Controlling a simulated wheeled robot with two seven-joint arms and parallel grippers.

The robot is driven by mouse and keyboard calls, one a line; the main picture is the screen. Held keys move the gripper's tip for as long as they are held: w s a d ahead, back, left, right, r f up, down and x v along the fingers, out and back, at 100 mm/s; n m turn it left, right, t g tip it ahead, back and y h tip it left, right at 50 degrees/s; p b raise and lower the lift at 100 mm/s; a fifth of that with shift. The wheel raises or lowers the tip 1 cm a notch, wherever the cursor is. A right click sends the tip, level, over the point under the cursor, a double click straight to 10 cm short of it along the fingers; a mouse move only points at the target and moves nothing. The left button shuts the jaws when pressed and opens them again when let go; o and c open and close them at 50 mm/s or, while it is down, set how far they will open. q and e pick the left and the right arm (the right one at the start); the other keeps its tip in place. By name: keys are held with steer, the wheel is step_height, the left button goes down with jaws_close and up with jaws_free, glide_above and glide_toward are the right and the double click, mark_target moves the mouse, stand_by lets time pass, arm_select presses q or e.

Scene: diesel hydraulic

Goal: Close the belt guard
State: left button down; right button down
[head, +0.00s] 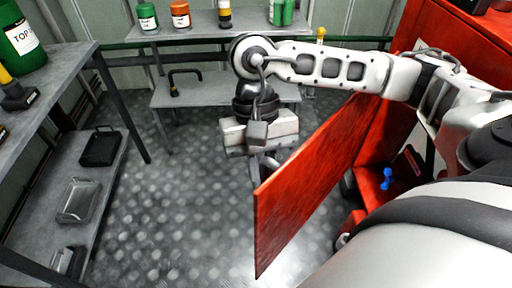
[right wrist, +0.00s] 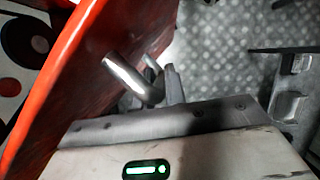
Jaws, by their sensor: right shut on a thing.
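The belt guard is a flat red panel (head: 310,180) standing swung out from the red machine at the right of the head view. It fills the left of the right wrist view (right wrist: 60,95), where a shiny metal handle (right wrist: 128,76) sticks out from its face. My right arm reaches over the panel from the right. My right gripper (head: 262,168) is at the panel's far side near its free edge, partly hidden by it. In the right wrist view its fingers (right wrist: 162,82) are shut on the handle. My left gripper is not in view.
The red machine housing (head: 455,45) stands at the right, with a blue knob (head: 387,178) inside its opening. A shelf with trays (head: 80,200) stands at the left. A bench with bottles and cans (head: 200,22) is at the back. The floor (head: 180,200) between is clear.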

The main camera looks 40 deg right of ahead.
steer(key=shift+w+r, duration=0.1)
steer(key=c, duration=1.5)
jaws_free()
steer(key=shift+o, duration=0.2)
steer(key=p+v, duration=0.2)
steer(key=v, duration=1.4)
steer(key=shift+a, duration=0.1)
